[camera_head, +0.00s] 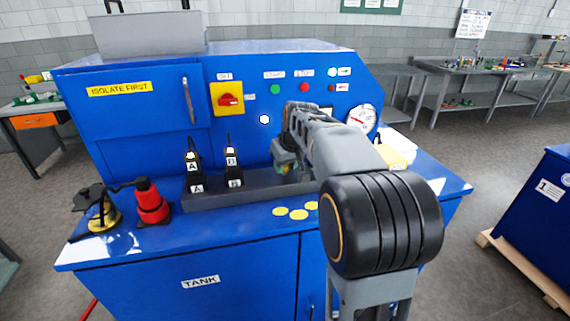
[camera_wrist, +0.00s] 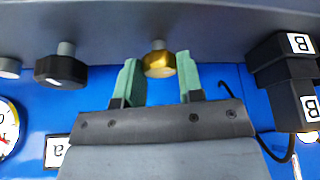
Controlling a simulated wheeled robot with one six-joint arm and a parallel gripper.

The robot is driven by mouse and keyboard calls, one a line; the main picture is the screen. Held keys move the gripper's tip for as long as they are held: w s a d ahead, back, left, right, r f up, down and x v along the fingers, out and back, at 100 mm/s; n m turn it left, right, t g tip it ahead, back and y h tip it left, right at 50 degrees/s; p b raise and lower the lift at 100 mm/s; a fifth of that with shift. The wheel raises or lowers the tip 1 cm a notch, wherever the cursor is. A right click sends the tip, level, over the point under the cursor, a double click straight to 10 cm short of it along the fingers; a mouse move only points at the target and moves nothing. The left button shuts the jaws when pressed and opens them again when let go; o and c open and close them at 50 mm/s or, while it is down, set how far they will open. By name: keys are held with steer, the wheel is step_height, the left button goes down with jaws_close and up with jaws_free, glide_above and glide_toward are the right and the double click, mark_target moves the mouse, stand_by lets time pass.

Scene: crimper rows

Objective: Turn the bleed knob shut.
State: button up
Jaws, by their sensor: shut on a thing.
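A brass-coloured round knob (camera_wrist: 159,65) on a short grey stem sits between the green fingers of my gripper (camera_wrist: 160,78) in the wrist view. The fingers are shut on it, one on each side. No label naming it as the bleed knob is readable. In the head view my gripper (camera_head: 286,160) is at the machine's front, above the grey ledge, and my arm covers much of that area. The knob cannot be made out clearly there.
A black knob (camera_wrist: 62,70) is beside my gripper in the wrist view. Black connectors marked B (camera_wrist: 285,68) with a cable stand on the other side. A pressure gauge (camera_head: 362,117), a red-and-yellow isolator switch (camera_head: 229,99) and a red bottle (camera_head: 151,203) are around the blue machine.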

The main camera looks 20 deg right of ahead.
steer(key=shift+n, duration=0.3)
steer(key=n+y, duration=0.1)
steer(key=n, duration=0.2)
steer(key=n+y, duration=0.1)
steer(key=n, duration=0.1)
steer(key=shift+w+d+n+g, duration=0.1)
steer(key=shift+d+n+g, duration=0.1)
steer(key=shift+n+g, duration=0.2)
steer(key=n, duration=0.2)
steer(key=n+g+y, duration=0.1)
steer(key=n, duration=0.2)
steer(key=shift+w+d+g+y+p, duration=0.1)
steer(key=shift+g+y+p, duration=0.2)
steer(key=shift+p, duration=0.1)
steer(key=shift+n, duration=0.4)
steer(key=o, duration=0.9)
steer(key=shift+r, duration=0.15)
steer(key=p+v, duration=0.1)
steer(key=v, duration=1.2)
steer(key=shift+d+r, duration=0.15)
steer(key=shift+r, duration=0.15)
